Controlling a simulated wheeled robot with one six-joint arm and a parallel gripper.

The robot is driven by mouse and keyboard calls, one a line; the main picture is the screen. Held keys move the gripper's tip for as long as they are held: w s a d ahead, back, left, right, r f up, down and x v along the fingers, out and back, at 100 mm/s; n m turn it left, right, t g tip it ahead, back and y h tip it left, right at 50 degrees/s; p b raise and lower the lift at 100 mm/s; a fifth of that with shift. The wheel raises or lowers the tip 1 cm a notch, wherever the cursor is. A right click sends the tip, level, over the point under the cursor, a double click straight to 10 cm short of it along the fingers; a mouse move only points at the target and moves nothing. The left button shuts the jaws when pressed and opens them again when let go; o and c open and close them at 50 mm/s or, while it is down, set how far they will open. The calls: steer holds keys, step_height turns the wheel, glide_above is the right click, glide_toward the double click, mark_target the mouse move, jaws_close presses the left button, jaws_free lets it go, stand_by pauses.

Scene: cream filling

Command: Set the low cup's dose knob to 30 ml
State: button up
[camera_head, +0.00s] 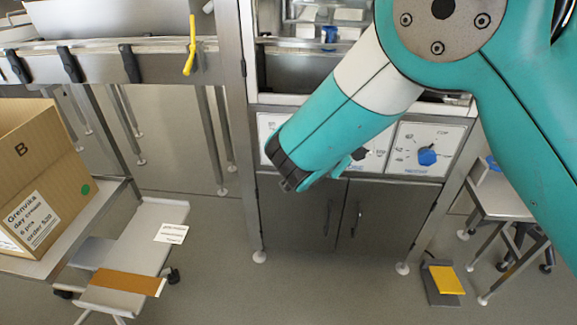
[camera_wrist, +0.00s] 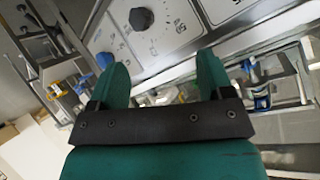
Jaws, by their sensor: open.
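Three white dial panels run along the front of the filling machine. In the head view the right panel carries a blue knob (camera_head: 427,157), and the middle panel carries a dark knob (camera_head: 359,154), partly behind my gripper. The left panel (camera_head: 268,124) is mostly hidden by my arm. I cannot read which dial is the low cup's dose. My gripper (camera_head: 345,168) is open and empty in front of the panels. In the wrist view its two fingers (camera_wrist: 163,76) are apart, with a dark knob (camera_wrist: 140,18) and a blue knob (camera_wrist: 103,60) beyond them, untouched.
Below the panels are steel cabinet doors (camera_head: 385,215) with handles. A cardboard box (camera_head: 50,180) stands on a bench at left, by a low white stand (camera_head: 130,235). A yellow pedal (camera_head: 446,280) lies on the floor at right. The floor before the cabinet is clear.

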steer(key=s+a+f+t+y+b, duration=0.2)
steer(key=a+f+t+y+b, duration=0.15)
steer(key=a+f+t, duration=0.55)
steer(key=w, duration=0.5)
steer(key=w+f+g+b, duration=0.1)
steer(key=w, duration=0.5)
steer(key=w+a+g+h+b, duration=0.1)
steer(key=w, duration=0.5)
steer(key=shift+a+f+m, duration=0.1)
steer(key=shift+f+m, duration=0.1)
steer(key=shift+m, duration=0.1)
steer(key=c, duration=0.9)
